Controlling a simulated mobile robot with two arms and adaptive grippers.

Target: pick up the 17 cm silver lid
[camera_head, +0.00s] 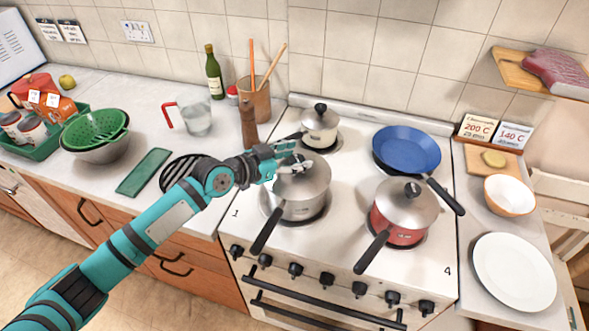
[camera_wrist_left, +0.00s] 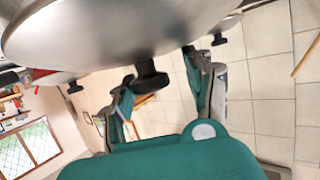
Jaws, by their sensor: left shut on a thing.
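A domed silver lid (camera_head: 302,180) is at the top of the silver pot (camera_head: 303,209) on the front left burner. I cannot tell whether it touches the rim. My left gripper (camera_head: 283,163) is shut on the lid at its black knob, which it mostly hides in the head view. In the left wrist view the lid (camera_wrist_left: 110,28) fills the top, with its knob (camera_wrist_left: 150,76) by the fingers (camera_wrist_left: 163,92). A red pot (camera_head: 402,215) with another silver lid (camera_head: 405,203) stands front right. My right gripper is not in view.
A blue pan (camera_head: 406,148) is back right. A pepper mill (camera_head: 249,122) and a utensil holder (camera_head: 256,98) stand left of the stove. A white plate (camera_head: 514,271) lies right.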

